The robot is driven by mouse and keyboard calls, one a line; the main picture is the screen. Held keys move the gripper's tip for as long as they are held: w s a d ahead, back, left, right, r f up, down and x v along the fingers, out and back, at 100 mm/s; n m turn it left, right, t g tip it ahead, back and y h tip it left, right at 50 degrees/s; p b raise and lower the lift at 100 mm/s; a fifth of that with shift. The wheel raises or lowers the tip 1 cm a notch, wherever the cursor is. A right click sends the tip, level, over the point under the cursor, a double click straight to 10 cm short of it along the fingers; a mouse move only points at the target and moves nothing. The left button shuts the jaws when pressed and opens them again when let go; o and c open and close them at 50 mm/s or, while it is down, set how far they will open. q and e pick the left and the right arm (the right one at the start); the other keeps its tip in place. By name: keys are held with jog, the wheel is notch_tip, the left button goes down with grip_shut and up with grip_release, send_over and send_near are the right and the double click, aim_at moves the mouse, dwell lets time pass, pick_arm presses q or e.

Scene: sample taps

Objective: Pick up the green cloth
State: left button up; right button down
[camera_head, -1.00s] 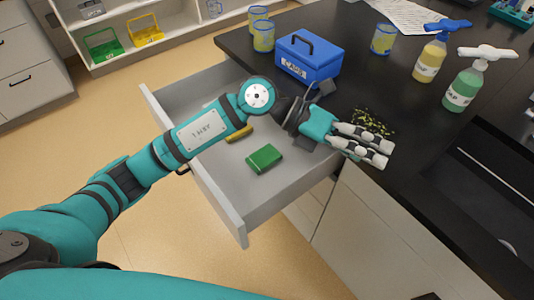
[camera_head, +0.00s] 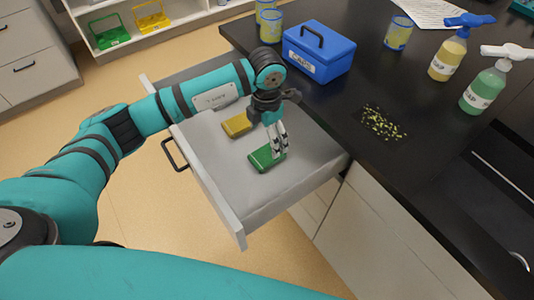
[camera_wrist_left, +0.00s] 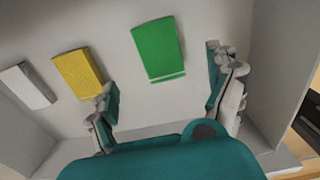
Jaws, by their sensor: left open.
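The green cloth (camera_head: 262,160) is a folded block lying flat in the open drawer (camera_head: 230,175). It also shows in the left wrist view (camera_wrist_left: 158,48), ahead of and between my two fingers. My left gripper (camera_head: 279,153) points down into the drawer at the cloth's right end in the head view. In the left wrist view my left gripper (camera_wrist_left: 166,95) has its fingers spread wide with nothing between the tips. The fingers hide a little of the cloth's right end in the head view. My right gripper is not in view.
A yellow cloth (camera_head: 236,125) lies beside the green one, and a white block (camera_wrist_left: 27,84) lies farther left in the wrist view. The drawer walls (camera_head: 207,185) stand around them. A blue box (camera_head: 318,52), soap bottles (camera_head: 486,86) and crumbs (camera_head: 383,122) are on the black counter.

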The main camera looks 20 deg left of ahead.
aim_at(265, 155)
pick_arm(q)
notch_tip(265, 155, down, 3)
jog(key=shift+r, duration=0.1)
jog(key=f, duration=0.1)
jog(key=f+p, duration=0.1)
jog(key=f, duration=0.2)
jog(key=shift+s+a, duration=0.1)
jog(key=shift+s, duration=0.2)
jog(key=shift+w+f, duration=0.1)
jog(key=shift+f, duration=0.55)
jog(key=c, duration=1.1)
